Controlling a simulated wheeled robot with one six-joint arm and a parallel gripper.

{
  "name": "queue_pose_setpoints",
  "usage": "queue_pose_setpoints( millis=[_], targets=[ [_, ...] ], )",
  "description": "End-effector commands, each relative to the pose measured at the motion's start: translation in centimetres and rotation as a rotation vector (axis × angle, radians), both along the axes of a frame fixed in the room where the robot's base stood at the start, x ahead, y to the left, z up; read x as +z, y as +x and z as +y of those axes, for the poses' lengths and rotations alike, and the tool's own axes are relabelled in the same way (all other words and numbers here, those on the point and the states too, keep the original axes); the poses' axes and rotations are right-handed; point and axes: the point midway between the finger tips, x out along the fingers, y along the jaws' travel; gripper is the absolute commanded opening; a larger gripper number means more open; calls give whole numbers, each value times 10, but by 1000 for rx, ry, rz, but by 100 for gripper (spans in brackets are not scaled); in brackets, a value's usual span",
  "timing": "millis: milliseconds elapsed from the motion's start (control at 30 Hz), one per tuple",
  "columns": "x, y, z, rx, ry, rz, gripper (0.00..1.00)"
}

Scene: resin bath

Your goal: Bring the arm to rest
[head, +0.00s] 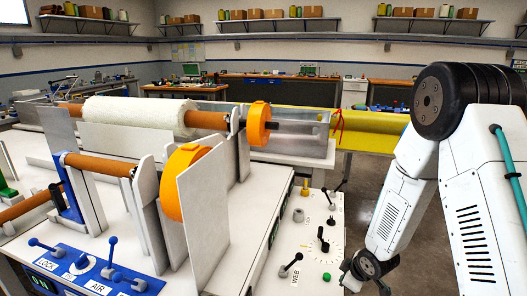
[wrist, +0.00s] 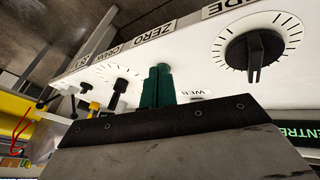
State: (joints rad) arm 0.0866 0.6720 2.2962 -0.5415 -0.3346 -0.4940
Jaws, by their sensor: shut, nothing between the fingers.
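My gripper (wrist: 157,86) shows in the wrist view as two green fingers pressed together, with nothing between them. They point towards a white control panel (wrist: 205,60) carrying a large black dial (wrist: 254,50) and smaller knobs. I cannot tell whether the fingertips touch the panel. In the head view my white arm (head: 390,215) reaches down at the right, beside the panel. The end of the arm runs to the bottom edge there, and the gripper's fingers cannot be made out.
The panel in the head view (head: 312,235) has several levers and knobs standing up from it. A machine with orange discs (head: 258,124), a white roll (head: 135,112) and upright metal plates (head: 205,210) fills the left. A yellow roll (head: 370,122) lies behind. Grey floor (head: 355,190) is open beyond the panel.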

Motion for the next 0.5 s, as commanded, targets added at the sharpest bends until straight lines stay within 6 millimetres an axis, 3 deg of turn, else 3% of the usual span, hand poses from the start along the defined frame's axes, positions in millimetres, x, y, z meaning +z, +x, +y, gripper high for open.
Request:
queue_pose_setpoints(
  millis=[167,333,500],
  targets=[
    [34,-41,-28,-228,-68,204,0],
    [94,-86,-42,-450,-108,350,0],
    [162,-136,-42,-654,-114,461,0]
  ],
)
